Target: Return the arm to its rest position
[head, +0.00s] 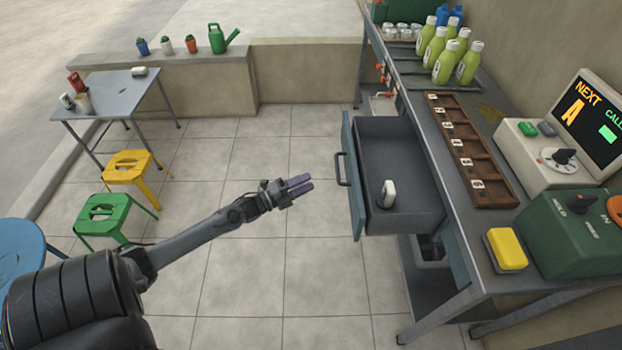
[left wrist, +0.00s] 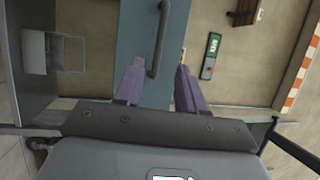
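My left gripper (head: 298,187) is stretched out over the tiled floor, to the left of the open drawer and apart from it. Its two purple fingers show in the left wrist view (left wrist: 158,68) with a gap between them and nothing held. The drawer's blue-grey front (head: 354,185) carries a dark handle (head: 343,169). The handle also shows beyond the fingertips in the left wrist view (left wrist: 160,45). A small white object (head: 387,193) stands inside the drawer. My right gripper is not in view.
The counter (head: 408,95) holds green bottles (head: 445,55), a wooden compartment tray (head: 470,150), a yellow block (head: 506,248) and machines. Stools, yellow (head: 130,165) and green (head: 103,212), and a small table (head: 115,90) stand left. Open floor (head: 245,290) lies below the arm.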

